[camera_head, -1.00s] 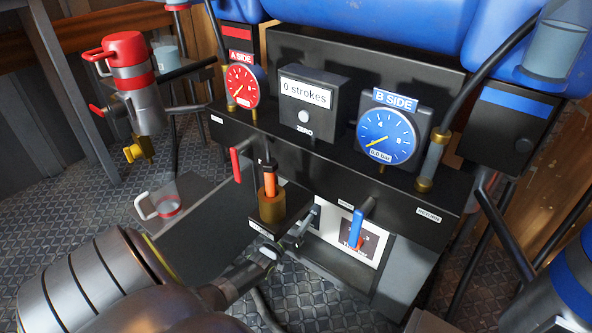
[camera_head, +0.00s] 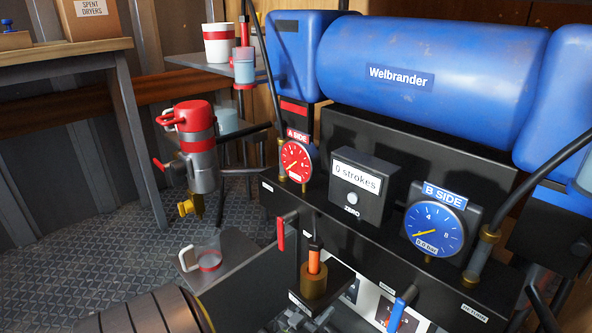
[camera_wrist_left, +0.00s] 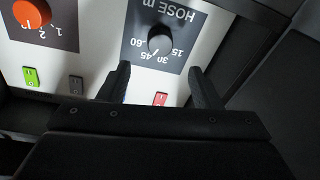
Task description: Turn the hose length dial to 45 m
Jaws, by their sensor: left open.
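The hose length dial (camera_wrist_left: 160,40) is a black round knob on a dark label reading "HOSE m", with the numbers 15, 30, 45 and 60 around it, upside down in the left wrist view. I cannot tell surely which number its pointer marks. My right gripper is not in view.
An orange knob (camera_wrist_left: 32,13) sits left of the dial; green (camera_wrist_left: 30,77), grey (camera_wrist_left: 76,84) and red (camera_wrist_left: 160,99) switches lie below. In the head view, red (camera_head: 281,234) and blue (camera_head: 402,307) levers and an orange-handled brass part (camera_head: 314,281) stand close above the panel.

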